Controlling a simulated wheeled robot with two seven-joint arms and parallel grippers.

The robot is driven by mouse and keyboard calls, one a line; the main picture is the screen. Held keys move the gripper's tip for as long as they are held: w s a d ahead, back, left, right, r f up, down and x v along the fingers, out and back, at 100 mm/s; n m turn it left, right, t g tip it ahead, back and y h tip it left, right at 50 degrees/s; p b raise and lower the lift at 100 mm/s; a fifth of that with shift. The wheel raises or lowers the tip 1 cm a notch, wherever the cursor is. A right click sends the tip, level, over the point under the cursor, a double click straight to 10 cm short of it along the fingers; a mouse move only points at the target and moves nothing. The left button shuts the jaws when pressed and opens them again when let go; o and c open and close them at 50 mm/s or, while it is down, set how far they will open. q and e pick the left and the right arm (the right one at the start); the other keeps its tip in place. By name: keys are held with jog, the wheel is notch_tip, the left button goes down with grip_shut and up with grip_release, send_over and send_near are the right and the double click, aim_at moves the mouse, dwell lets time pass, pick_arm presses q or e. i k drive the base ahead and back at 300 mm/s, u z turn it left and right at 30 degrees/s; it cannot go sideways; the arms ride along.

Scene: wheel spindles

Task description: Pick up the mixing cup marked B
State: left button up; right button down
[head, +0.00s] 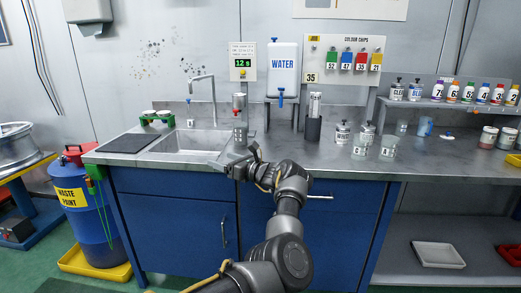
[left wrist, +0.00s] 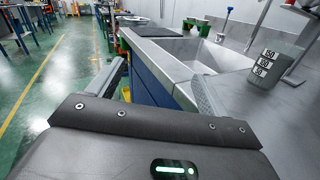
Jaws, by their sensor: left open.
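Two clear mixing cups stand on the right part of the steel counter, one cup (head: 360,149) with a letter too small to read surely and another cup (head: 389,150) whose letter could be B. A grey cup-like vessel (head: 240,134) stands beyond my left gripper (head: 238,161) near the sink's right edge. My right gripper is out of view.
The sink (head: 190,142) with its tall tap lies left of the gripper. A dark holder (head: 313,128), a labelled lidded jar (head: 343,133) and the blue-tapped water tank (head: 283,68) are near the wall. Several bottles line the right shelf (head: 450,104). Counter front right is clear.

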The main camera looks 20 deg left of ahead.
aim_at(240, 129)
jog(key=i, duration=0.85)
